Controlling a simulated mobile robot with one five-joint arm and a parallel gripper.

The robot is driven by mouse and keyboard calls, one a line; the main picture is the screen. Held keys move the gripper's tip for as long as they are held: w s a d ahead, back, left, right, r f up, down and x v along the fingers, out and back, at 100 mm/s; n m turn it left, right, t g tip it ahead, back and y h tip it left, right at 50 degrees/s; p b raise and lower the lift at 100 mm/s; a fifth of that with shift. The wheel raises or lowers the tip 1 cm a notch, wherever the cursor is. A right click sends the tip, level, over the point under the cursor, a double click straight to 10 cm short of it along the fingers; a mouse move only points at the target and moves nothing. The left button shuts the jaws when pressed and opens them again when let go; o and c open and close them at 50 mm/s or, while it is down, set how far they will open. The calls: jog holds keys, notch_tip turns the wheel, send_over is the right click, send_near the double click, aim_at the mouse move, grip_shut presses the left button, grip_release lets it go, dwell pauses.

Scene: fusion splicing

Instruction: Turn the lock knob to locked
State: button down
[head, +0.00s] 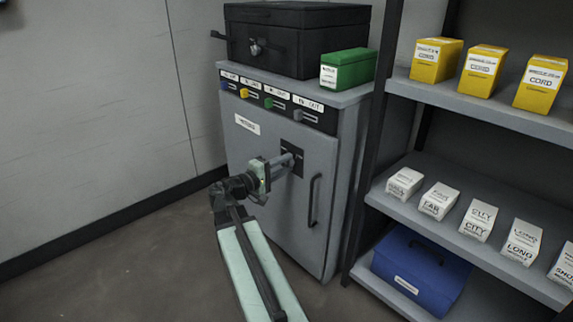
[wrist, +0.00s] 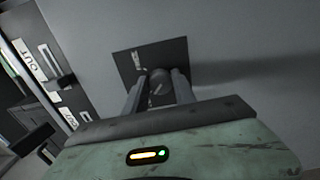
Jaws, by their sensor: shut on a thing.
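The lock knob (wrist: 160,86) is a dark round knob on a black square plate (wrist: 177,55) on the grey cabinet door. In the head view the plate (head: 292,152) sits in the upper right of the door. My gripper (wrist: 160,88) reaches straight to the plate, with one finger on each side of the knob, and is shut on it. In the head view my gripper (head: 285,162) hides most of the knob. Small white marks show on the plate's left part, but I cannot read them, and I cannot tell which setting the knob is at.
The grey cabinet (head: 262,185) has a vertical door handle (head: 314,200) right of the plate and a row of coloured sliders (head: 268,102) above. A black case (head: 290,40) and a green box (head: 346,69) stand on top. A shelf (head: 480,112) with boxes stands close on the right.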

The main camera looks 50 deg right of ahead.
jog(key=c, duration=1)
grip_release()
jog(key=shift+a, duration=0.1)
jog(key=a, duration=0.7)
jog(key=shift+w+a, duration=0.3)
jog(key=shift+a, duration=0.05)
